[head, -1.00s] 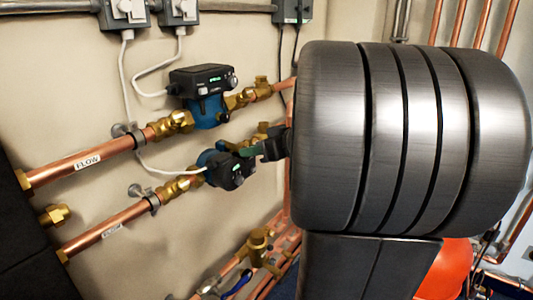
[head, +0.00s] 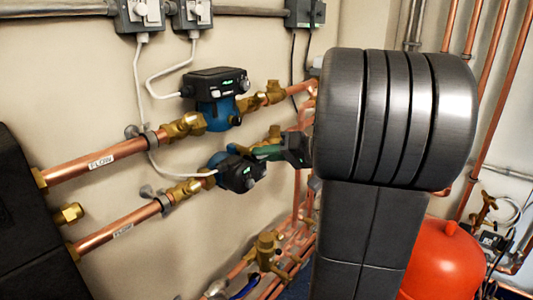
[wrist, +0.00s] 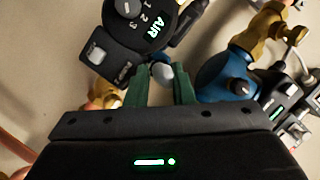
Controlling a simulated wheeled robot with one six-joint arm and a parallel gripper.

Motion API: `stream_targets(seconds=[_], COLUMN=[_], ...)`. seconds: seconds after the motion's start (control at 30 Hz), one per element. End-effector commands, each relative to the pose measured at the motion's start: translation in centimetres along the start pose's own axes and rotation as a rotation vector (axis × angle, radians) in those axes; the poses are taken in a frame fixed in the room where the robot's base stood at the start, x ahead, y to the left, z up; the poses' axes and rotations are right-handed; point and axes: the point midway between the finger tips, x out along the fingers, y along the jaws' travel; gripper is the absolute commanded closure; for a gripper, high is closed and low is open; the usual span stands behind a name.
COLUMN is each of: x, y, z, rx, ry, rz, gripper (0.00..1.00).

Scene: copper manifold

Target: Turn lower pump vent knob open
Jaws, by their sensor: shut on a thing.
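The lower pump (head: 238,174) has a black head on a blue body and sits in the lower copper flow line. In the wrist view its dark face (wrist: 152,28) shows a lit "AIR" and the digits 1, 2, 3. A small grey vent knob (wrist: 163,77) sits at its edge. My gripper (wrist: 160,72) has its green fingers on either side of this knob, shut on it. In the head view my gripper (head: 262,152) reaches the pump from the right. The knob cannot be made out there.
The upper pump (head: 217,92), black over blue, sits close above; its blue body (wrist: 225,78) is just right of my fingers in the wrist view. Brass valves and white cables are near. A red vessel (head: 443,262) stands at lower right.

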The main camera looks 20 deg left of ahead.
Motion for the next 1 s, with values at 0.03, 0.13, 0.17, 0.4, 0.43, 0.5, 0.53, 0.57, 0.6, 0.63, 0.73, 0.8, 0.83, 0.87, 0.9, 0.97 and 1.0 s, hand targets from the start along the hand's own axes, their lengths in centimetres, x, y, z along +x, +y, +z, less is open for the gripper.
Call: stream_targets(seconds=[0.03, 0.13, 0.17, 0.4, 0.43, 0.5, 0.53, 0.57, 0.6, 0.63, 0.73, 0.8, 0.83, 0.87, 0.9, 0.97, 1.0], x=[-0.03, -0.02, -0.02, -0.01, -0.02, -0.01, -0.01, -0.01, -0.01, -0.01, -0.01, 0.00, 0.00, 0.00, -0.02, -0.15, -0.34], y=[0.04, 0.04, 0.04, 0.04, 0.04, 0.05, 0.04, 0.04, 0.04, 0.04, 0.03, 0.03, 0.03, 0.03, 0.03, 0.04, 0.04], z=[-0.03, -0.03, -0.03, -0.03, -0.03, -0.03, -0.03, -0.03, -0.02, -0.02, -0.02, -0.01, -0.01, -0.01, -0.01, -0.02, -0.03], rx=[0.007, 0.017, 0.018, 0.021, 0.021, 0.020, 0.020, 0.020, 0.020, 0.020, 0.020, 0.020, 0.020, 0.020, 0.020, 0.020, 0.020], ry=[0.001, 0.002, 0.002, 0.002, 0.002, 0.002, 0.002, 0.002, 0.002, 0.002, 0.001, 0.001, 0.001, 0.001, 0.001, 0.001, 0.001], rz=[-0.002, -0.006, -0.007, -0.008, -0.008, -0.008, -0.008, -0.008, -0.008, -0.008, -0.008, -0.008, -0.008, -0.008, -0.008, -0.008, -0.007], gripper=[1.00, 1.00, 1.00, 1.00, 1.00, 1.00, 1.00, 0.73, 0.65, 0.59, 0.57, 0.57, 0.57, 0.57, 0.57, 0.57, 0.57])
